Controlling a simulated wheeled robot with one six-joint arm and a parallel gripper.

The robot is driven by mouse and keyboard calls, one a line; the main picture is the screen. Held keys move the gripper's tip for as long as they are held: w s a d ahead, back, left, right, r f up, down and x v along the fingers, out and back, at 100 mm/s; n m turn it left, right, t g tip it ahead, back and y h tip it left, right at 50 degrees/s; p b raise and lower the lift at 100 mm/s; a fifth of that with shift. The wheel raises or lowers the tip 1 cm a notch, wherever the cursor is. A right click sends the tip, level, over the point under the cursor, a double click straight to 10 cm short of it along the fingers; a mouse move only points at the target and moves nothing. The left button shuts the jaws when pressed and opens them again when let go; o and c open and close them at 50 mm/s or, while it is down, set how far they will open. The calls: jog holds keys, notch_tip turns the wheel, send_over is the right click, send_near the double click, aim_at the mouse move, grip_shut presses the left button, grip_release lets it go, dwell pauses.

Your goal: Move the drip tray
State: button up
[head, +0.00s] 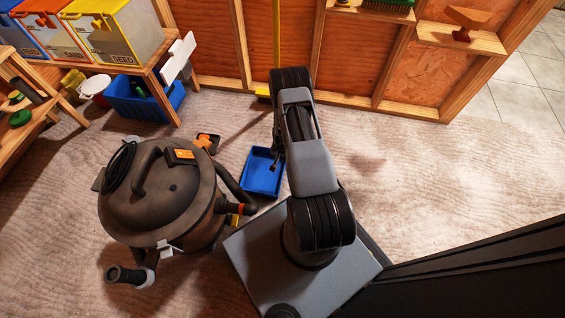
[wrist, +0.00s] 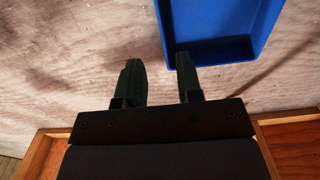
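The drip tray is a shallow blue rectangular tray (head: 262,182) lying on the floor beside my arm in the head view. In the wrist view the tray (wrist: 214,52) fills the upper right, with one corner close to my fingers. My gripper (wrist: 159,66) is open with nothing between its two dark fingers. The right fingertip overlaps the tray's corner in the picture, and the left finger is outside the tray over bare floor. I cannot tell whether any finger touches the tray. In the head view my gripper (head: 276,160) is small and partly hidden by my arm, at the tray's edge.
A large dark shop vacuum (head: 165,195) with hose stands left of the tray. A small black-and-orange item (head: 207,142) lies between them. A shelf with bins (head: 110,35), a blue crate (head: 145,97) and a wood-framed wall (head: 350,60) stand behind. Floor right of my arm is clear.

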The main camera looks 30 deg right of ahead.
jog(key=shift+f, duration=0.2)
notch_tip(320, 180, down, 14)
jog(key=b, duration=0.6)
jog(key=shift+r, duration=0.15)
dwell(0.4)
grip_shut()
